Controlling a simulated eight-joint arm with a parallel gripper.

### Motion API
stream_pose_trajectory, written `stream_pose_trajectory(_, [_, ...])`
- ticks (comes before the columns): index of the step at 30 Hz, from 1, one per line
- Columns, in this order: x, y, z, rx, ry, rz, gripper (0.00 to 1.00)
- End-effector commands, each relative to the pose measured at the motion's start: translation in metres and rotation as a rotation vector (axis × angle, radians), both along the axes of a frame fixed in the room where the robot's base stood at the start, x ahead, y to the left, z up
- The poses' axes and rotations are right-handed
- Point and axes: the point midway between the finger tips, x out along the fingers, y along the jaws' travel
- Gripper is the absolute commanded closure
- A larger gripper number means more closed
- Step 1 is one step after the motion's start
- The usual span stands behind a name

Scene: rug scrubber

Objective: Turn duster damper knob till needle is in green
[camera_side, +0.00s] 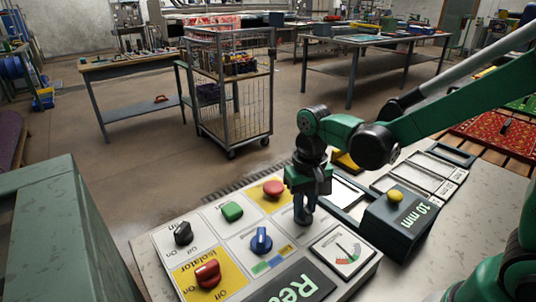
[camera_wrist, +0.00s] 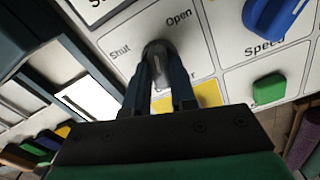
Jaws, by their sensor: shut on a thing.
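My gripper (camera_side: 304,214) points down at the control panel (camera_side: 222,243). The lower part of the knob's label is hidden behind the fingers. The dial gauge (camera_side: 343,249) sits at the panel's right corner, just right of the gripper. It has a thin needle and a coloured scale; the needle's place against the green is too small to tell.
Close by on the panel are a blue knob (camera_side: 261,240), a green button (camera_side: 231,211) and a red button (camera_side: 273,188). A black knob (camera_side: 183,233) and a red knob (camera_side: 207,273) are farther left. A box marked "10 mm" (camera_side: 398,222) stands right of the gauge.

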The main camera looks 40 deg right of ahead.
Motion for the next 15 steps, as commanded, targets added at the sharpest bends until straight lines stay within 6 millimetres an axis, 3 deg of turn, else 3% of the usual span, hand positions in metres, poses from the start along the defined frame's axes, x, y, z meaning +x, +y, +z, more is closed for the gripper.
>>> stream_pose_trajectory(1, [-0.0001, -0.0001, -0.0001, 0.0, 0.0, 0.0, 0.71])
stream_pose_trajectory(3, [-0.0001, -0.0001, -0.0001, 0.0, 0.0, -0.001, 0.51])
stream_pose_trajectory(4, [-0.0001, -0.0001, -0.0001, 0.0, 0.0, -0.001, 0.47])
stream_pose_trajectory(15, [0.0, 0.0, 0.0044, 0.0, 0.0, -0.001, 0.47])
